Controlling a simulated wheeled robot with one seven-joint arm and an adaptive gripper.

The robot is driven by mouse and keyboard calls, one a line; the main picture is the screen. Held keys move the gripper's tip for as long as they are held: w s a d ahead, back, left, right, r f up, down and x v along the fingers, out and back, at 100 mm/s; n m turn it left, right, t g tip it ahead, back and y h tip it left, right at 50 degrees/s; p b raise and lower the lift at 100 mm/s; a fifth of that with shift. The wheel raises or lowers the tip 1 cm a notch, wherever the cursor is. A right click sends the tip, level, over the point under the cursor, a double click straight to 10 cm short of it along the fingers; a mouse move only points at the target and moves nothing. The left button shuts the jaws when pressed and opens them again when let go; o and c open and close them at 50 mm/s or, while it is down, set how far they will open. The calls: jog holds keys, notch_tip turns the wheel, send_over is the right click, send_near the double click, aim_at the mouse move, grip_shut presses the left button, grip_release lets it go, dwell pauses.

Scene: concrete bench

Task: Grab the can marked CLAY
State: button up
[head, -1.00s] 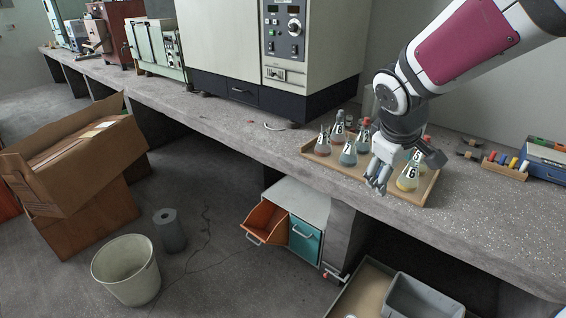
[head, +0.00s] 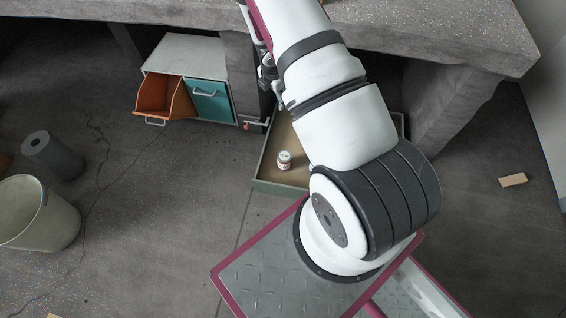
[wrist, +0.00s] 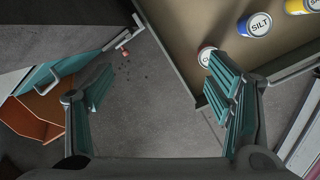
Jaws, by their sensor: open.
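My gripper (wrist: 158,68) is open and empty in the wrist view, its two teal-padded fingers wide apart above the floor beside a shallow tray (wrist: 170,50). A can with a red label (wrist: 206,56) stands in the tray by its edge, partly hidden behind the right finger. Its lettering is mostly covered, so I cannot read it. A blue can marked SILT (wrist: 258,24) and a yellow can (wrist: 300,5) stand farther right. In the head view a small white can with a red label (head: 284,161) stands in the tray (head: 262,182); my arm hides the gripper and other cans.
A cabinet (head: 185,50) with an orange open bin (head: 165,100) and a teal drawer (head: 210,103) stands left of the tray. The concrete bench (head: 440,30) overhangs behind. A bucket (head: 40,215) and a grey roll (head: 52,155) are at left. A wooden block (head: 513,180) lies at right.

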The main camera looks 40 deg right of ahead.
aim_at(285, 155)
jog(key=s+f+n+b, duration=0.1)
jog(key=s+f+b, duration=0.1)
jog(key=f, duration=0.6)
jog(key=s+a+f+n+g+y+b, duration=0.1)
jog(key=s+f+b, duration=0.1)
jog(key=f, duration=0.6)
jog(key=s+f+n+g+y+b, duration=0.1)
jog(key=s+f, duration=0.3)
jog(key=f, duration=0.5)
jog(key=shift+s+a+n+b, duration=0.15)
jog(key=shift+a+n+b, duration=0.2)
jog(key=shift+b, duration=0.45)
jog(key=shift+w+a+f+b, duration=0.1)
jog(key=shift+f+b, duration=0.85)
jog(key=shift+f, duration=0.6)
jog(key=shift+w+f+b, duration=0.1)
jog(key=shift+f+b, duration=0.8)
jog(key=shift+f, duration=0.65)
jog(key=c, duration=1.6)
jog(key=shift+r, duration=0.1)
jog(key=shift+c, duration=0.2)
